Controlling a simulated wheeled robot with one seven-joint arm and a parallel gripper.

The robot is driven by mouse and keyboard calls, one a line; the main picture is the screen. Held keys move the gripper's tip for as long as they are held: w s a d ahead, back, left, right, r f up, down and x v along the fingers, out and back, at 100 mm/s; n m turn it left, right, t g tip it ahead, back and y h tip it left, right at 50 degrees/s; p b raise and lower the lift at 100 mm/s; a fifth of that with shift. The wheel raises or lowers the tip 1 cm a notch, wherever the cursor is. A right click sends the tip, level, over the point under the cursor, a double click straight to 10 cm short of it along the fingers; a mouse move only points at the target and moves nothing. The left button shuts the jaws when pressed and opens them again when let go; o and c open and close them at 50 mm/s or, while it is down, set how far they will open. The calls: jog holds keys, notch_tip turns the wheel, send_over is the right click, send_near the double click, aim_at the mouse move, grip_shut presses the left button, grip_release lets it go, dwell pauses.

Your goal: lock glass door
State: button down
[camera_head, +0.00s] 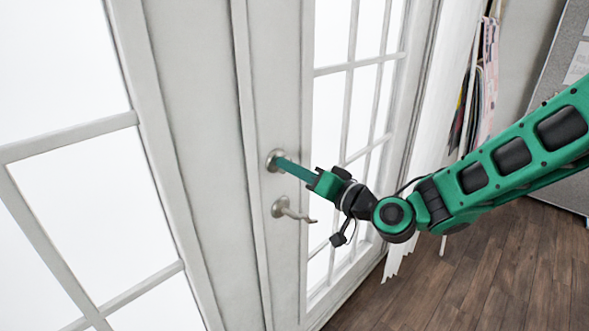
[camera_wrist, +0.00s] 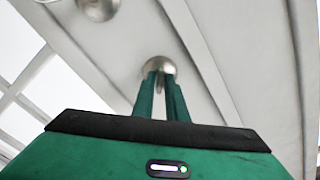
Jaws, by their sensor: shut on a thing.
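The white glass door (camera_head: 268,90) stands upright with paned glass, and its frame edge runs beside it. A round metal lock (camera_head: 273,160) sits on the door above a lever handle (camera_head: 290,210). My gripper (camera_head: 282,163) reaches the lock from the right, its green fingers at the lock's face. In the wrist view the fingertips (camera_wrist: 160,76) are close together at the lock (camera_wrist: 158,66), shut on its thumb turn, which the fingers mostly hide. The handle's round base (camera_wrist: 98,8) shows at the top left of the wrist view.
Another glazed panel (camera_head: 75,140) stands to the left. A white curtain (camera_head: 430,130) hangs to the right of the door, with colourful hanging items (camera_head: 486,80) beyond it. Open wooden floor (camera_head: 490,275) lies at the lower right.

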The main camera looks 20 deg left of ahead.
jog(key=shift+d+f+n, duration=0.1)
jog(key=shift+f+n, duration=0.05)
jog(key=shift+n, duration=1.9)
jog(key=shift+d+f+n, duration=0.1)
jog(key=shift+n, duration=1.95)
jog(key=shift+w, duration=0.1)
jog(key=shift+r, duration=0.1)
jog(key=c, duration=1.9)
grip_release()
jog(key=shift+a, duration=0.15)
jog(key=v, duration=1.1)
jog(key=shift+w, duration=0.1)
